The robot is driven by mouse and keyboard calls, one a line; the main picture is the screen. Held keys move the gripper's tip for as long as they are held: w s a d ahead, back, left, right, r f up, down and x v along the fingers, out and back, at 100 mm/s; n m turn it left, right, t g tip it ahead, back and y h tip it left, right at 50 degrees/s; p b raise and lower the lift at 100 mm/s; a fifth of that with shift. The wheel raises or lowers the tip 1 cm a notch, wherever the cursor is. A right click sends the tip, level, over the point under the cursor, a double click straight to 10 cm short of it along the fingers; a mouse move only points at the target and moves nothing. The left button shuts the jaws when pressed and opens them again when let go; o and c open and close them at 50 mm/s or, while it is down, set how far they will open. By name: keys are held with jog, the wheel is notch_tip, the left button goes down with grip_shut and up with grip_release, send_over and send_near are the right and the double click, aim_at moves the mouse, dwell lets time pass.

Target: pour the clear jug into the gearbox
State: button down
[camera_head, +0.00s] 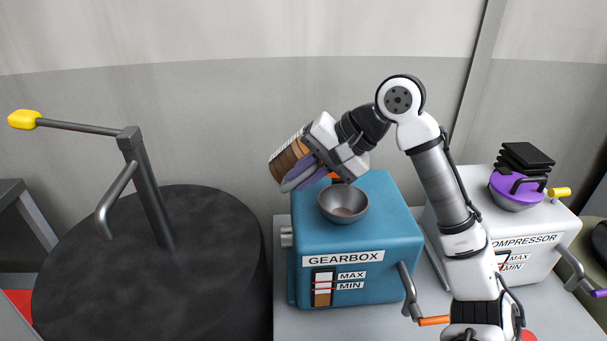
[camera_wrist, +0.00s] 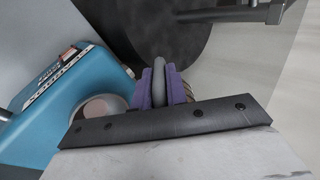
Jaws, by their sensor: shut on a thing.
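The blue gearbox (camera_head: 388,235) stands on the bench, with a grey metal funnel bowl (camera_head: 343,203) on top. Its level gauge (camera_head: 322,288) shows brown in the lower part, near the MIN mark. The clear jug (camera_head: 289,160), with brown liquid inside and a marked scale, is held tilted above and left of the funnel. My gripper (camera_head: 304,176) is shut on the jug's grey handle; in the wrist view, the purple fingers (camera_wrist: 161,87) close around the handle (camera_wrist: 159,70). No stream of liquid is visible. The jug's mouth is not clear.
A white compressor (camera_head: 540,235) with a purple-capped filler (camera_head: 517,188) stands to the right. An orange-handled lever (camera_head: 432,320) sticks out at the gearbox's right front.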

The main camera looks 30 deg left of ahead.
jog(key=shift+f+b, duration=0.1)
jog(key=shift+b, duration=0.5)
jog(key=shift+y, duration=0.3)
